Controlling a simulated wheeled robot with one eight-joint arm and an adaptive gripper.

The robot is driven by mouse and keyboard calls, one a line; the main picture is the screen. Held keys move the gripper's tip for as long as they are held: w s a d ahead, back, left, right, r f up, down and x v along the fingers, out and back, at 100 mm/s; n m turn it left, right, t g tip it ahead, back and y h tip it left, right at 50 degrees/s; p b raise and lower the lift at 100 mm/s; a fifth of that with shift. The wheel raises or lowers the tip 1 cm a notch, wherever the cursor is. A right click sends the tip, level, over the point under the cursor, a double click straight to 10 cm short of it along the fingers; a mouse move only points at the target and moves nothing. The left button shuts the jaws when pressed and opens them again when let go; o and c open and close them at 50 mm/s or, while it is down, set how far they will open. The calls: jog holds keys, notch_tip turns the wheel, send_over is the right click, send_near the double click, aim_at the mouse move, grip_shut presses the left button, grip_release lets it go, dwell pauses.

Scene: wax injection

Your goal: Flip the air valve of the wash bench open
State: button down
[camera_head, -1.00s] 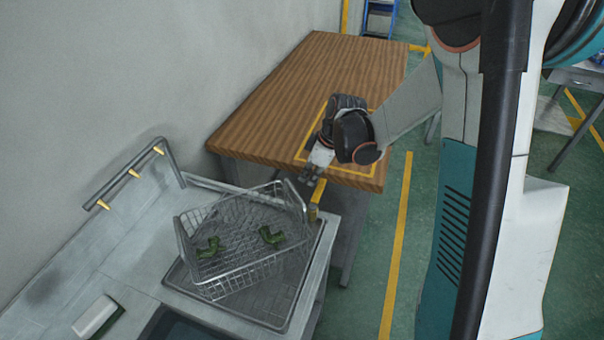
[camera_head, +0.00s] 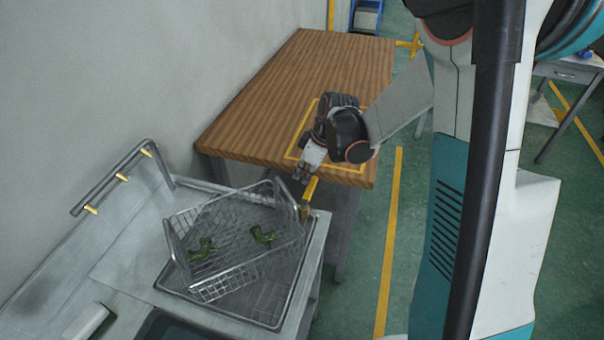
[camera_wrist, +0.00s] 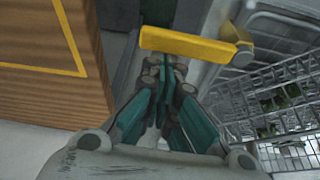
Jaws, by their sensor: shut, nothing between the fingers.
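The air valve's yellow lever (camera_head: 310,188) stands at the far right corner of the wash bench (camera_head: 316,247), just outside the wire basket. In the wrist view the lever (camera_wrist: 186,43) lies crosswise just beyond my fingertips, with its pivot at the right end. My gripper (camera_head: 303,175) is shut and empty, close by the lever at its left in the head view. In the wrist view the closed fingers of my gripper (camera_wrist: 166,72) point at the lever's middle. I cannot tell whether they touch it.
A wire basket (camera_head: 217,280) with green pieces (camera_head: 263,235) sits on the bench's drain tray. A wooden table (camera_head: 250,118) stands behind, under my wrist. Brass nozzles (camera_head: 122,178) on a pipe line the wall side.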

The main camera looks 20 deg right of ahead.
jog(key=shift+d, duration=0.15)
jog(key=d+m, duration=0.1)
jog(key=s+d+m, duration=0.1)
jog(key=m, duration=0.1)
jog(key=shift+s+m+t+h, duration=0.15)
jog(key=shift+m+t+h, duration=0.15)
jog(key=shift+t+h, duration=0.1)
jog(key=s+d+m+h+b, duration=0.1)
jog(key=s+d+m+h, duration=0.2)
jog(key=s+m, duration=0.6)
jog(key=m+h, duration=0.1)
jog(key=m, duration=0.2)
dwell(0.5)
